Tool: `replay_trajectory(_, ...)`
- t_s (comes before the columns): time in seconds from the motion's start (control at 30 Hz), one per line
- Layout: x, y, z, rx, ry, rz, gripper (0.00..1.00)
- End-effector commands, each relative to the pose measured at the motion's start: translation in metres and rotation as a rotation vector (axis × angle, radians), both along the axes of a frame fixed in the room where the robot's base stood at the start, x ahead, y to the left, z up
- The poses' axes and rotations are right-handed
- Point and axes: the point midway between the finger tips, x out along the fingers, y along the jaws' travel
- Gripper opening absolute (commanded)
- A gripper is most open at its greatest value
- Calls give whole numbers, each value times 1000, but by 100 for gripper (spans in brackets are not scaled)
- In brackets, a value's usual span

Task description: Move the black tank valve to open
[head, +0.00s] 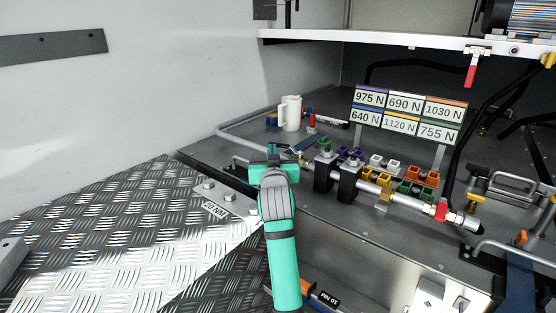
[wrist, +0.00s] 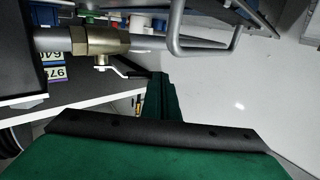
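A brass valve (wrist: 96,41) sits on a grey pipe in the upper left of the wrist view. Its lever (wrist: 125,71) has a black end that points right toward my fingertips. In the head view a brass fitting (head: 308,165) shows on the pipe just right of my gripper (head: 273,150); the lever cannot be made out there. In the wrist view my gripper (wrist: 158,76) has its green fingers together in the middle, with no gap visible. The lever's end is close to the fingertips or touching them; I cannot tell which.
Black clamp blocks (head: 337,178) and coloured fittings line the pipe. A label board (head: 405,117) stands behind, and a white mug (head: 290,113) farther back. A shelf (head: 400,40) overhangs the rear. Tread plate (head: 120,235) lies left. A metal tube loop (wrist: 205,50) is near my fingers.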

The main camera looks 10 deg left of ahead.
Motion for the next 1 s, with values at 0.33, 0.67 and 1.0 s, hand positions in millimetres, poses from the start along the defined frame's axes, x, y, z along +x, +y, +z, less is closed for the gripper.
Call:
replay_trajectory(0.33,20,6,0,1,1,2,0)
replay_trajectory(0.67,28,7,0,0,0,3,0)
replay_trajectory(1.0,29,7,0,0,0,2,0)
